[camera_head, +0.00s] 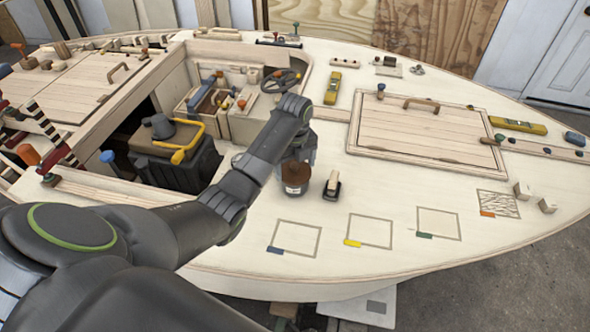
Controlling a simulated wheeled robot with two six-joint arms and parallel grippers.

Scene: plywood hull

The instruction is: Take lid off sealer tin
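The sealer tin (295,188) stands upright on the pale plywood deck near the middle of the head view. It is small and dark with a whitish label band, and its top looks brown. My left arm reaches in from the left, and my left gripper (297,157) is right above the tin, pointing down at its top. The gripper and wrist hide part of the tin's top. I cannot tell whether the fingers touch the lid or how far apart they are. My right gripper is not in view.
A dark block-shaped tool with a pale top (332,185) stands just right of the tin. Several outlined squares with coloured tabs lie along the front deck. A hatch panel (425,135) is to the right. An open cockpit with a black engine (172,150) lies left.

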